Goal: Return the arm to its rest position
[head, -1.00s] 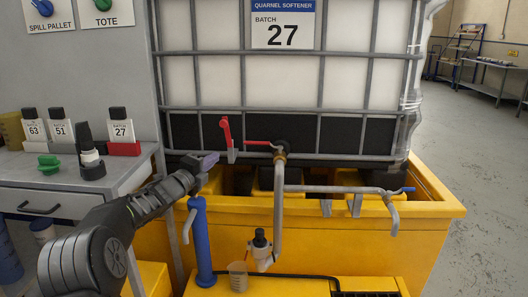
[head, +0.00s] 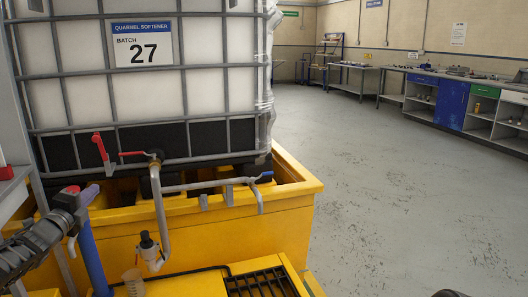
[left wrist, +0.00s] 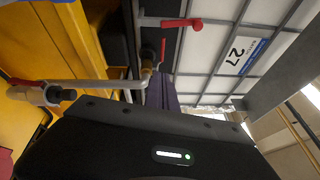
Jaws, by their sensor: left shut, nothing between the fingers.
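My left arm comes in at the lower left of the head view. Its left gripper (head: 87,194) has purple fingers, which are shut and empty. It is in front of the yellow spill pallet (head: 225,213), by the top of the blue post (head: 90,257). The purple fingers also show in the left wrist view (left wrist: 161,92), in front of the tote's cage and valve pipe. My right gripper is not in view.
A white caged tote (head: 143,84) labelled batch 27 stands on the pallet. A red-handled valve (head: 153,157) joins a grey pipe (head: 160,215) close to the left gripper. A beaker (head: 133,281) stands low in front. The grey floor (head: 390,180) at right is clear.

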